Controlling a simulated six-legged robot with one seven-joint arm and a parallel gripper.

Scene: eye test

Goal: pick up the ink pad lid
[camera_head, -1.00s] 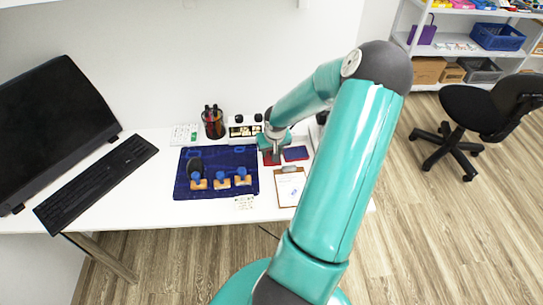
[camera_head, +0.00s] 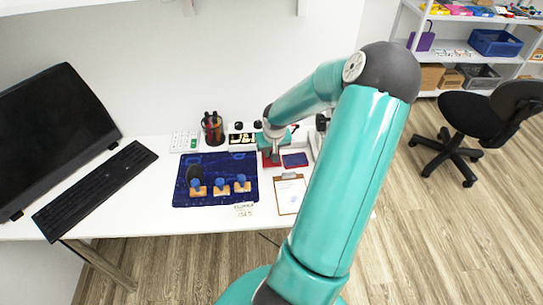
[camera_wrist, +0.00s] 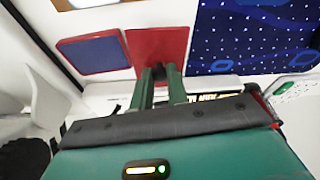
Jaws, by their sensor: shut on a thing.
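The ink pad lid is a flat red piece (camera_head: 267,160) at the back right of the white desk, beside the blue ink pad (camera_head: 295,160). My gripper (camera_head: 275,157) points down at the lid. In the wrist view the lid (camera_wrist: 160,45) lies flat-on beyond the fingertips (camera_wrist: 158,72), which are close together and shut on its near edge. The ink pad (camera_wrist: 93,53) has a blue face and a red rim and sits left of the lid there. I cannot tell whether the lid is clear of the desk.
A dark blue mat (camera_head: 215,199) holds several wooden stamps (camera_head: 221,188) left of the lid. A clipboard (camera_head: 290,195) lies in front. A keyboard (camera_head: 95,190) and monitor (camera_head: 55,140) are at left.

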